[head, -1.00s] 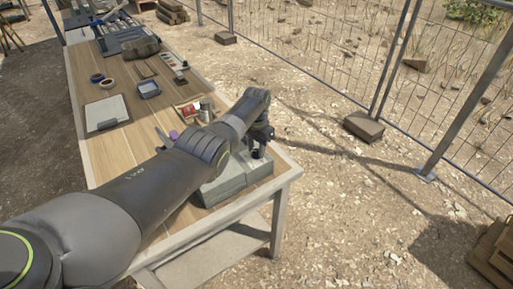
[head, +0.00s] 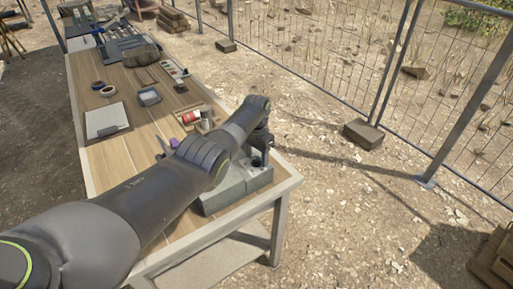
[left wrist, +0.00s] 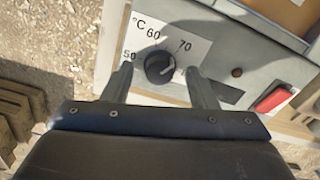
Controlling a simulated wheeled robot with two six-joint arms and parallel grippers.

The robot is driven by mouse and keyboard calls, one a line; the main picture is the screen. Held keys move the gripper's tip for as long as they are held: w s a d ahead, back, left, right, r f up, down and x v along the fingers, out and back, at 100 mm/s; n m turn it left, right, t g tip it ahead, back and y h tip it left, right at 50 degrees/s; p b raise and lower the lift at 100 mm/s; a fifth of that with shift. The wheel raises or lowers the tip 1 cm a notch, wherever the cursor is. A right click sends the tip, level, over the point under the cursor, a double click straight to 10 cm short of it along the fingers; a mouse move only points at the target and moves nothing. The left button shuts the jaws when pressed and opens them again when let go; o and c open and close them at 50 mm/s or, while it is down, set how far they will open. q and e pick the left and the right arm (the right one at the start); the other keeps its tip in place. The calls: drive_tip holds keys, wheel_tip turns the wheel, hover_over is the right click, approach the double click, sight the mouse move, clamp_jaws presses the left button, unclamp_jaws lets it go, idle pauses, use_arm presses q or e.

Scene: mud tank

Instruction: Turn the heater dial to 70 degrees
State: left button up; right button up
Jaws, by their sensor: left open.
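The heater (head: 236,190) is a grey box at the near right end of the wooden table, mostly behind my left arm in the head view. In the left wrist view its panel (left wrist: 220,52) shows a black dial (left wrist: 159,68) on a white scale marked 50, 60 and 70 °C. A light pointer line on the dial points to its right; its exact reading is hard to tell. My left gripper (left wrist: 160,78) is open, its two fingers on either side of the dial. I cannot tell whether they touch it. My right gripper is out of view.
A red switch (left wrist: 272,99) and a small brown lamp (left wrist: 237,72) sit right of the dial. A wire fence stands right.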

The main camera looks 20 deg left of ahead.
sight(256, 158)
use_arm(q)
wheel_tip(256, 158, up, 6)
drive_tip(key=shift+f+p, duration=0.1)
drive_tip(key=shift+p, duration=0.6)
wheel_tip(256, 158, up, 12)
drive_tip(key=b, duration=0.2)
drive_tip(key=shift+f, duration=0.15)
